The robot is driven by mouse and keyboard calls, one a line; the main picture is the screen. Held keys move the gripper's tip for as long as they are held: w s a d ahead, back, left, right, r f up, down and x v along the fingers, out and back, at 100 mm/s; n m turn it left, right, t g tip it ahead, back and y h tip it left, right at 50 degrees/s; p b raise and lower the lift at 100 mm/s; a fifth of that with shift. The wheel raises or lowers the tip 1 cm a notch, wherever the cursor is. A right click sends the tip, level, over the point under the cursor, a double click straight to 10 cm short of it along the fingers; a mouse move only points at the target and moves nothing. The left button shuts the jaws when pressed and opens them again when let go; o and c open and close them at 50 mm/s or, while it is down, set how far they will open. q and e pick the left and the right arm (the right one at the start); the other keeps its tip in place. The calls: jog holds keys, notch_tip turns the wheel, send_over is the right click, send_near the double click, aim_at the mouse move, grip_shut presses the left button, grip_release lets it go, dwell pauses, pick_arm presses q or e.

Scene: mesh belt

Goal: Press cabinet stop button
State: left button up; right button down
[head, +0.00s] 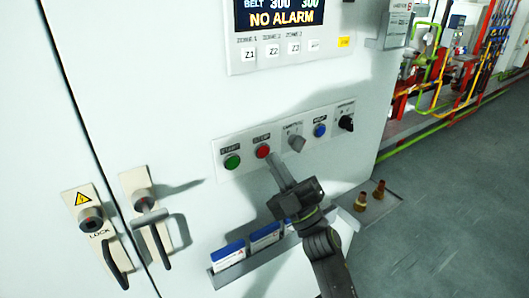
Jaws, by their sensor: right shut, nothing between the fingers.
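The red stop button (263,151) sits on the pale control strip (226,177) of the white cabinet (180,80), just right of the green start button (232,162). My right gripper (272,159) is shut and empty. Its fingertips are just below and right of the red button, very close to it in the picture. I cannot tell whether they touch it. The red face of the button is in plain view. My left gripper is not in view.
A grey switch (297,143), a blue button (320,130) and a black knob (346,123) continue the strip to the right. Door handles (155,226) protrude at left.

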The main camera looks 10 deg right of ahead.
jog(key=shift+w+a, duration=0.15)
jog(key=shift+w, duration=0.2)
jog(key=shift+w+a, duration=0.15)
jog(key=shift+w, duration=0.25)
dwell(0.7)
dwell(0.3)
jog(key=shift+s+d, duration=0.3)
jog(key=shift+s, duration=0.5)
jog(key=s, duration=0.1)
jog(key=s+d+p, duration=0.1)
jog(key=s, duration=0.1)
jog(key=s+p, duration=0.1)
jog(key=shift+s+d, duration=0.35)
